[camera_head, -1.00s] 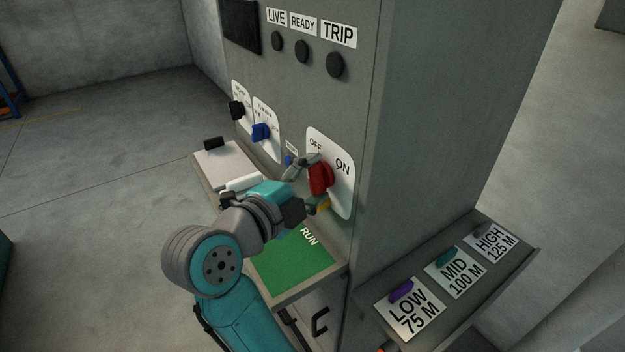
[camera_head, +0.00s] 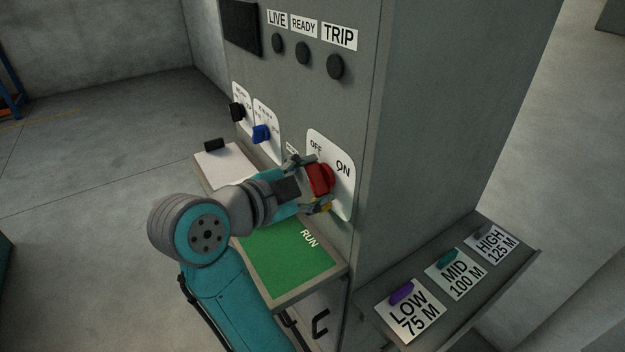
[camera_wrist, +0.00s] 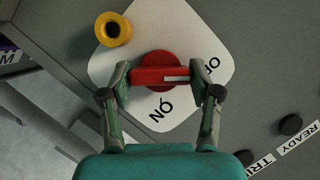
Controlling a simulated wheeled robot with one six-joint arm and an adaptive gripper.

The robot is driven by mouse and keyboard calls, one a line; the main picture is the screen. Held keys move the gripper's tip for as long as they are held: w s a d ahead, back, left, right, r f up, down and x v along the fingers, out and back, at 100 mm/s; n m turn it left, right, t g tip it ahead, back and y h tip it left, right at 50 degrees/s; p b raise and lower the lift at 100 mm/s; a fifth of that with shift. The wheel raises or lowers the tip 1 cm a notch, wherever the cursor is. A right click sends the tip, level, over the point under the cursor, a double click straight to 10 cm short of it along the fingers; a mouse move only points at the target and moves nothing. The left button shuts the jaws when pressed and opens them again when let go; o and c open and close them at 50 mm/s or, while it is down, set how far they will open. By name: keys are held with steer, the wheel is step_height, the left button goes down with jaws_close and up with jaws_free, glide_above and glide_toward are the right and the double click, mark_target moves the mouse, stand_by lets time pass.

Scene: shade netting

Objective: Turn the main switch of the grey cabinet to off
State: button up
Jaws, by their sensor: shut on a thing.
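The main switch is a red rotary handle (camera_head: 320,179) on a white plate (camera_head: 346,196) marked OFF and ON, on the front of the grey cabinet (camera_head: 420,120). My gripper (camera_head: 312,184) is at the handle. In the wrist view my gripper (camera_wrist: 160,76) has one finger at each end of the red handle (camera_wrist: 150,76) and is shut on it. The handle's white mark points right, toward the OFF label (camera_wrist: 212,66), which a finger partly hides. The ON label (camera_wrist: 160,107) is below the handle in that view.
A yellow ring with a dark centre (camera_wrist: 113,29) sticks out beside the switch. Blue (camera_head: 261,133) and black (camera_head: 237,112) knobs are further left. A shelf with a green RUN area (camera_head: 285,262) lies below; a side tray (camera_head: 445,312) holds LOW, MID and HIGH cards.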

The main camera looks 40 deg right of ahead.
steer(key=o, duration=1.1)
steer(key=shift+o, duration=0.2)
steer(key=shift+a, duration=0.1)
steer(key=w+v, duration=0.1)
steer(key=v, duration=1)
steer(key=shift+s+a+r, duration=0.15)
steer(key=shift+s+a, duration=0.25)
steer(key=shift+s, duration=0.1)
